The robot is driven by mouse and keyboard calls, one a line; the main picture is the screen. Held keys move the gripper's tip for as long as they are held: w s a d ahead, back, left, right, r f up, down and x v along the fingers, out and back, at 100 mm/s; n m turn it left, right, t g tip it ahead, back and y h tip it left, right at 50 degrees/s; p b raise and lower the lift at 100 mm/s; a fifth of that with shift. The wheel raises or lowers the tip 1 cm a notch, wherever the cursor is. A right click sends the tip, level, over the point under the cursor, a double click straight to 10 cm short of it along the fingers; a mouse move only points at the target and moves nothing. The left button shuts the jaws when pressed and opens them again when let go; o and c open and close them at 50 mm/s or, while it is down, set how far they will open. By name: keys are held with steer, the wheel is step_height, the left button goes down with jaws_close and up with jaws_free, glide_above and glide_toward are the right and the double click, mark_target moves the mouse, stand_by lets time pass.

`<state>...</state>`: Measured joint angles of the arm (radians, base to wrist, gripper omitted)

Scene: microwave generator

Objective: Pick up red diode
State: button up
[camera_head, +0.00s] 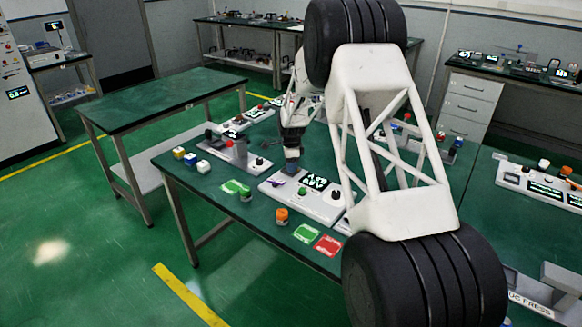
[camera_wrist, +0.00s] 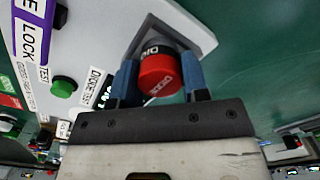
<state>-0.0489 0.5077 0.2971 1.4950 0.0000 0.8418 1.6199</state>
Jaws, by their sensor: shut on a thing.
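The red diode (camera_wrist: 158,76) is a short cylinder with a red end, a dark band and white lettering, seen in the wrist view. The two blue fingers of my gripper (camera_wrist: 160,88) are on either side of it and shut on it. A light grey, angular fixture surface (camera_wrist: 190,30) lies right behind the diode; I cannot tell whether the two touch. In the head view my gripper (camera_head: 291,163) points down over the left end of a white test panel (camera_head: 325,208), and the diode cannot be made out there.
The panel has a green button (camera_wrist: 63,87) and displays. An orange cylinder (camera_head: 282,215), a green card (camera_head: 306,233) and a red card (camera_head: 328,245) lie near the front edge. Small coloured blocks (camera_head: 190,159) stand at left. The side table (camera_head: 160,98) is bare.

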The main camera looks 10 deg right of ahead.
steer(key=shift+r, duration=0.2)
steer(key=shift+r, duration=0.55)
step_height(320, 180, up, 2)
steer(key=shift+r, duration=0.1)
steer(key=s, duration=0.5)
steer(key=s+r, duration=0.1)
steer(key=s, duration=1)
steer(key=shift+d+r, duration=0.15)
steer(key=shift+d, duration=0.25)
steer(key=s+d+n, duration=0.2)
steer(key=s+d, duration=0.1)
steer(key=s, duration=0.7)
steer(key=s+d+n, duration=0.2)
steer(key=s+d, duration=0.1)
steer(key=s, duration=0.8)
steer(key=shift+s+f, duration=0.1)
steer(key=shift+f, duration=0.15)
